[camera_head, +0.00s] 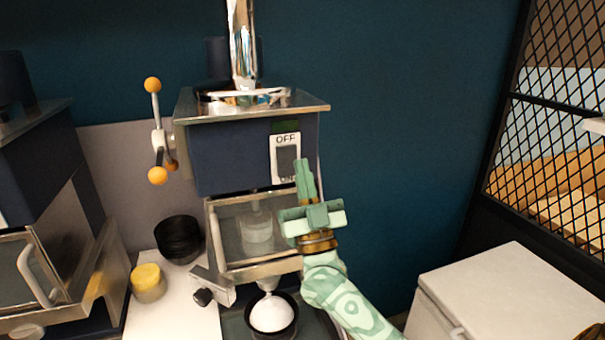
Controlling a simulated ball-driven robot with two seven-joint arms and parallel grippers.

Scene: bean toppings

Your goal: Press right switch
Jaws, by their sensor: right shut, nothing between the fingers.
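The right switch (286,157) is a dark rocker on a white plate marked OFF at the top, on the front of the dark blue machine (230,150). The plate's lower lettering is partly hidden. My right gripper (303,163) is shut and empty, pointing up. In the picture its fingertips overlap the plate's lower right edge; I cannot tell whether they touch it. My left gripper is not in view.
Below the machine's clear front box stands a dark bowl (272,328) with white contents. A second machine (45,200) is far left. A white box (510,290) and a mesh partition (545,120) are right.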

